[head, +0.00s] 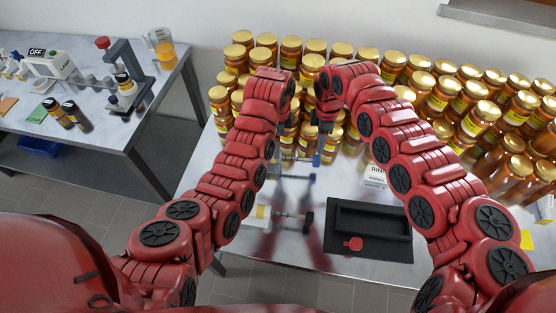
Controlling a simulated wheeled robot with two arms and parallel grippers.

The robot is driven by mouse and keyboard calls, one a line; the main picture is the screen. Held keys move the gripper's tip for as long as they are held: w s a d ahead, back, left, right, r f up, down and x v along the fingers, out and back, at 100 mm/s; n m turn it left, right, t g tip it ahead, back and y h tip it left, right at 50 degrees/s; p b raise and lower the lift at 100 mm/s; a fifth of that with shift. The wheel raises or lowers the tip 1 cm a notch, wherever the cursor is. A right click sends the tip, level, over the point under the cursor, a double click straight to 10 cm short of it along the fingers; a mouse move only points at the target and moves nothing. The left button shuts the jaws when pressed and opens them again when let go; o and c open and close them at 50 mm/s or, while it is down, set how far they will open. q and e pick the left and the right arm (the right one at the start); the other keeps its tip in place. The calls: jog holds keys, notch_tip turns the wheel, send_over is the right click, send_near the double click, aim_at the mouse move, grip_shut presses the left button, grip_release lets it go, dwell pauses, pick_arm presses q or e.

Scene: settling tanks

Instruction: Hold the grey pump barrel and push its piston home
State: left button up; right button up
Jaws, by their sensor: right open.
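A syringe-like pump lies on the grey table at the centre. Its pale barrel (276,213) has a yellow band near its left end, and a thin piston rod sticks out to the right to a black end piece (307,221). My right gripper (320,146) points down above the table, beyond the pump and apart from it, and is open and empty. My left gripper (278,152) is also beyond the pump, mostly hidden behind my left arm. Only a small part of its tip shows, so its opening is unclear.
A black tray (340,246) with a recess and a red piece lies right of the pump. A white box (374,176) stands behind it. Many honey-coloured jars (468,125) crowd the back. A side table (85,140) at left holds lab gear.

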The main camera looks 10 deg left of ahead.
aim_at(278, 162)
pick_arm(q)
notch_tip(278, 162, down, 13)
jog(key=shift+r, duration=0.2)
dwell(0.4)
